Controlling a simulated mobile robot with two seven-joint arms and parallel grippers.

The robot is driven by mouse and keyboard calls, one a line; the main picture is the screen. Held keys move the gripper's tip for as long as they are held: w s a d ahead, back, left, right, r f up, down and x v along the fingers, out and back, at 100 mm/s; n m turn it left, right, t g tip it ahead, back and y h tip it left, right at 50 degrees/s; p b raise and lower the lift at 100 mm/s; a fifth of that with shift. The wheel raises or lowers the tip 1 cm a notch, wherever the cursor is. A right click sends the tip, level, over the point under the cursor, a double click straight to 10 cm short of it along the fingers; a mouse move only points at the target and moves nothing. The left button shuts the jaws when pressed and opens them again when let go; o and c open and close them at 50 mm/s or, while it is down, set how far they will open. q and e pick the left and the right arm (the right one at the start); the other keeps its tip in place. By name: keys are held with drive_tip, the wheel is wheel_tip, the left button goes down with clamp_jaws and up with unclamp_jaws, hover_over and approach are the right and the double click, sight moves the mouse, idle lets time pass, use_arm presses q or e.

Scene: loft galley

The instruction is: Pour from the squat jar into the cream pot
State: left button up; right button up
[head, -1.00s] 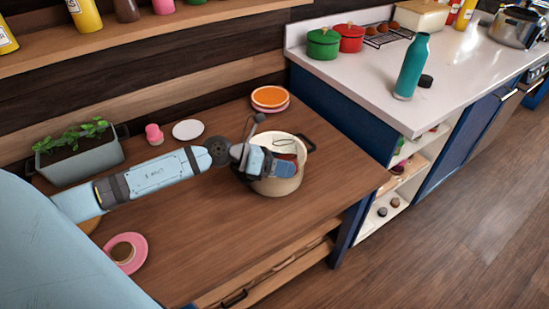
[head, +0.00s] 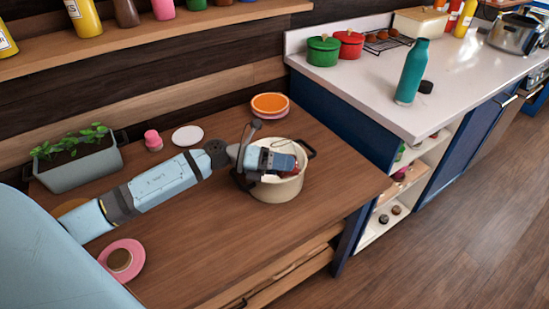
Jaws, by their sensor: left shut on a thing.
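The cream pot (head: 288,189) stands upright on the wooden table, with dark handles. My left gripper (head: 283,163) is over the pot's opening and hides much of its rim. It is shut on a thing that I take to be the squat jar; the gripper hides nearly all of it. A small pale patch shows below the jaws, and something reddish shows at the pot's mouth. I cannot tell whether anything is flowing. My right gripper is not in view.
Stacked orange and pink plates (head: 270,104) are behind the pot. A planter (head: 78,165), pink cup (head: 153,140) and white disc (head: 187,136) stand along the back. A pink plate (head: 121,261) lies front left. The table right of the pot is clear.

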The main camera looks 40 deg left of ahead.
use_arm(q)
drive_tip(key=shift+d+f+n+h+b, duration=0.15)
drive_tip(key=shift+n+h+b, duration=0.15)
drive_tip(key=shift+n, duration=0.3)
drive_tip(key=shift+a+f+n+h+b, duration=0.15)
drive_tip(key=shift+n+h, duration=0.25)
drive_tip(key=shift+n, duration=0.2)
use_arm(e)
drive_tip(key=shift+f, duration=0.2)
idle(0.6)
use_arm(q)
drive_tip(key=shift+w+r, duration=0.1)
drive_tip(key=shift+r, duration=0.05)
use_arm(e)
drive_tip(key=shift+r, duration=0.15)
use_arm(q)
drive_tip(key=shift+a+n, duration=0.1)
drive_tip(key=shift+n, duration=0.2)
drive_tip(key=shift+w+a+r+n+p, duration=0.4)
drive_tip(key=shift+r+n+p, duration=0.1)
drive_tip(key=shift+p, duration=0.1)
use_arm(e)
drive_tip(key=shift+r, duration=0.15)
use_arm(q)
drive_tip(key=shift+a+f+n+t+h, duration=0.1)
drive_tip(key=shift+f+n+t+h, duration=0.2)
drive_tip(key=shift+n+h, duration=0.35)
